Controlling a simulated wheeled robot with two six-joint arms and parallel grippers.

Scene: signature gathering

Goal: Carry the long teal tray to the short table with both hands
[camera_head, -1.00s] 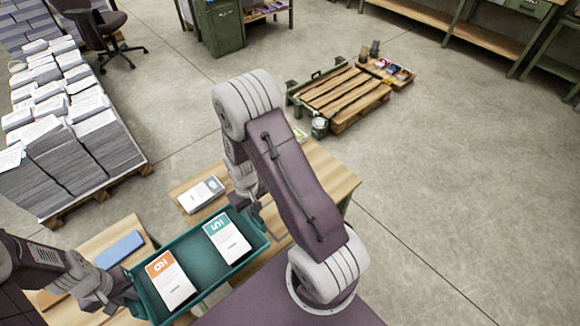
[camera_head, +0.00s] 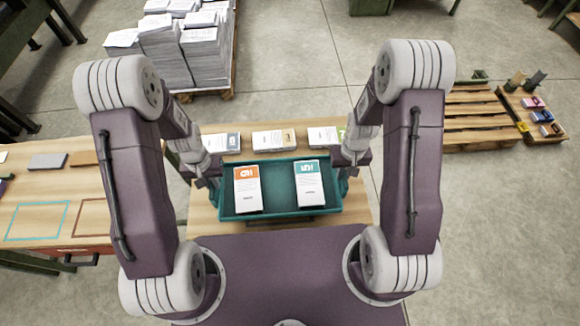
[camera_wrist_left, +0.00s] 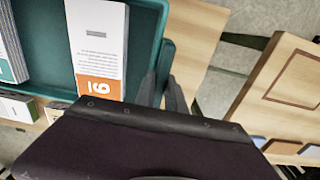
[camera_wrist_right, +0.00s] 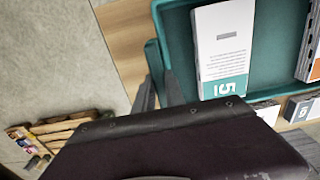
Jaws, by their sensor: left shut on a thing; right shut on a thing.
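The long teal tray (camera_head: 277,188) is level in front of me in the head view. It holds an orange-marked 6 or 9 booklet stack (camera_head: 246,195) and a teal-marked 5 stack (camera_head: 309,190). My left gripper (camera_head: 213,182) is shut on the tray's left end, and my right gripper (camera_head: 346,172) on its right end. The wrist views show the fingers at the tray's end walls. A wooden table (camera_head: 352,213) lies under the tray; whether they touch is unclear. Another wooden table (camera_head: 80,195) stands at the left. I cannot tell which is the short table.
Several booklet stacks (camera_head: 273,139) line the table just behind the tray. The left table has teal and brown outlined rectangles. Paper piles (camera_head: 190,45) stand beyond, and a wooden pallet (camera_head: 475,115) lies right.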

